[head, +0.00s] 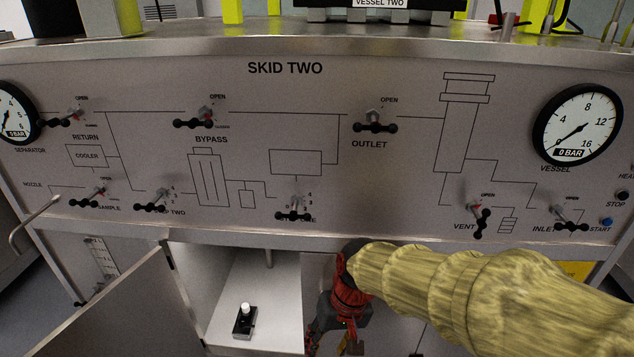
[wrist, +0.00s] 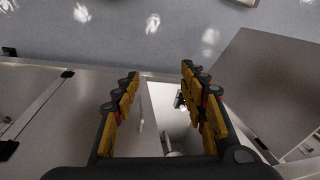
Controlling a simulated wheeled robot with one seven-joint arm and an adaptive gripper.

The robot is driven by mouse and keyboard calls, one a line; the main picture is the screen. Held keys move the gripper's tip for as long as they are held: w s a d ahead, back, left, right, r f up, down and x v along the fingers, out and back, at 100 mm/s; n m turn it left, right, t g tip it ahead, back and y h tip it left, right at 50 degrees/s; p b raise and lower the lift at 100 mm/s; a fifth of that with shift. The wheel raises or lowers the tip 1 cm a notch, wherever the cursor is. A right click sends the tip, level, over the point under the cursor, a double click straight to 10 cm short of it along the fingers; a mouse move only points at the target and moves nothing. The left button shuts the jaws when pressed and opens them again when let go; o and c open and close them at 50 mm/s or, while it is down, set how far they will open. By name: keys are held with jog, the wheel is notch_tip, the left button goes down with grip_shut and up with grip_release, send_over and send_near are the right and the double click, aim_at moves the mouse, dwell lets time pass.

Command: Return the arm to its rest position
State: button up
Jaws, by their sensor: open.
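My arm reaches in from the right in the head view, in a yellowish sleeve with a red section at the wrist. My gripper (head: 338,340) hangs in front of the lower cabinet, to the right of its open compartment, partly cut off by the bottom edge. In the wrist view my gripper (wrist: 158,78) has its two black and yellow fingers spread wide. Nothing is held between them.
The SKID TWO panel (head: 290,150) with valve handles and gauges stands close behind my arm. The open cabinet door (head: 125,305) juts out at left. A black box with a white knob (head: 245,318) sits inside the white compartment (head: 278,320); the box (wrist: 181,100) also shows in the wrist view.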

jog(key=s+d+r+m+t+h+p, duration=0.1)
jog(key=s+d+r+t, duration=0.1)
jog(key=s+d+r, duration=0.3)
jog(key=s+d+r+t+h+p, duration=0.1)
jog(key=s+d+r+t, duration=0.2)
jog(key=d+r, duration=0.7)
jog(key=shift+s+d+r+m+p, duration=0.25)
jog(key=shift+s+d+m+p, duration=0.15)
jog(key=shift+s+d, duration=0.6)
